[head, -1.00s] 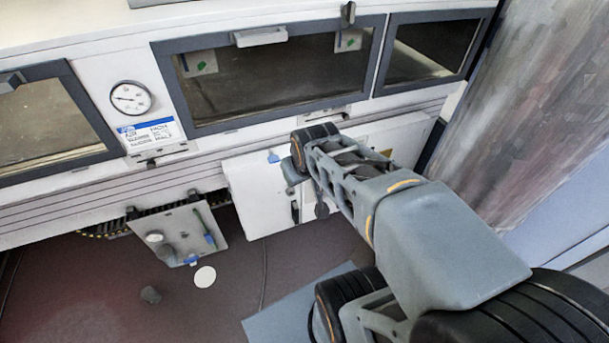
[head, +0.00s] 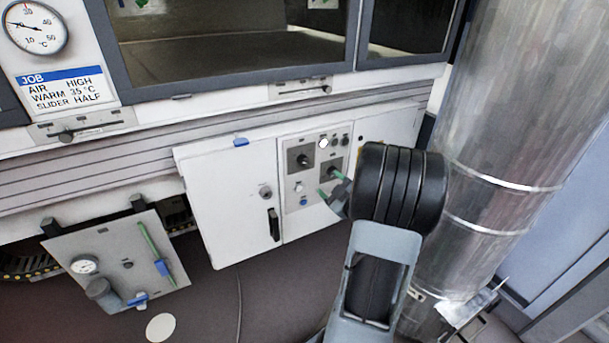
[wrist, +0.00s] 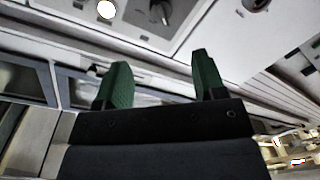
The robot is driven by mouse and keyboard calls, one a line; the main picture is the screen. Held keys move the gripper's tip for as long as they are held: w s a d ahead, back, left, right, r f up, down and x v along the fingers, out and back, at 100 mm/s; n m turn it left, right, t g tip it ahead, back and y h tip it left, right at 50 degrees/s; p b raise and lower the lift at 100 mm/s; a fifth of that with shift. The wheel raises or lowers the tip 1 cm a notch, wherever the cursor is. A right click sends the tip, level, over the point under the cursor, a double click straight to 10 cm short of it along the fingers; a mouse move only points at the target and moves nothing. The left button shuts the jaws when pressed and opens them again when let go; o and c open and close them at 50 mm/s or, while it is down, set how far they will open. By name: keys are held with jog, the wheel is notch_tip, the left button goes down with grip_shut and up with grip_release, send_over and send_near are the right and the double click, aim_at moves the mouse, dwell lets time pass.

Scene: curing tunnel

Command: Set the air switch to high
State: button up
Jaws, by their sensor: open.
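A grey control panel (head: 291,172) is set in the white cabinet front. It bears two dark rotary knobs, a left one (head: 304,160) and a right one (head: 333,170). Their labels are too small to read, so I cannot tell which is the air switch or its setting. My gripper (head: 331,184) is open, its green fingertips in front of the panel's lower right, close to the right knob. The wrist view shows nothing between the green fingers (wrist: 162,78); a dark knob (wrist: 160,11) and a round white lamp (wrist: 106,9) lie beyond them.
A job card (head: 66,90) reads AIR HIGH, WARM 35 °C, SLIDER HALF. A white door with a black handle (head: 273,225) is left of the panel. A large metal duct (head: 510,150) stands close on the right. A hanging grey plate (head: 110,255) is at lower left.

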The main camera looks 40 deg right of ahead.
aim_at(307, 164)
jog(key=w+b, duration=0.1)
jog(key=w, duration=0.3)
jog(key=w+b, duration=0.1)
jog(key=w, duration=0.4)
jog(key=w+d, duration=0.1)
jog(key=w, duration=0.3)
jog(key=shift+w+f+b, duration=0.15)
jog(key=shift+w+b, duration=0.05)
jog(key=shift+b, duration=0.2)
jog(key=c, duration=0.9)
